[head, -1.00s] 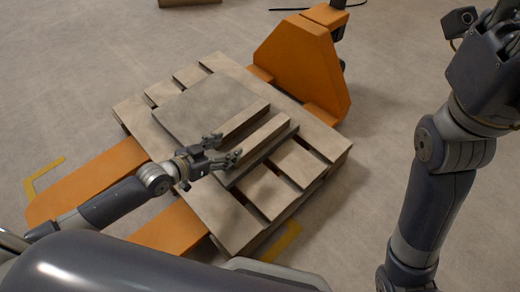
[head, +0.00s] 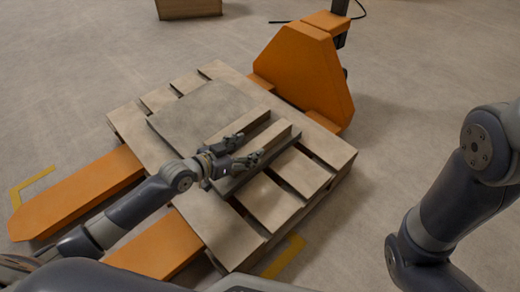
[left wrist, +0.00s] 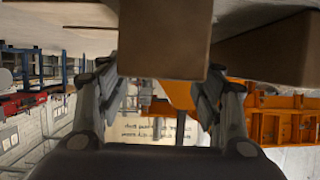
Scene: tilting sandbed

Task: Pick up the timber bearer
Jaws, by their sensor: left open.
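Two pale timber bars lie side by side on a grey board on the pallet, and I cannot tell for sure which is the timber bearer. The nearer bar (head: 271,139) has its left end at my left gripper (head: 250,150), which is open, with one finger toward each side of that end. In the left wrist view, a squared timber end (left wrist: 165,45) shows centred between the open fingers (left wrist: 167,95), and a second timber (left wrist: 268,48) is to the right. The farther bar (head: 245,127) lies just beyond the gripper. Whether the fingers touch wood is unclear. My right gripper is out of view.
The slatted pallet (head: 268,200) rests on an orange pallet jack (head: 305,75), whose forks (head: 80,195) stick out to the left. A flat grey slab (head: 200,115) lies beside the bars. A wooden box (head: 188,8) stands at the back.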

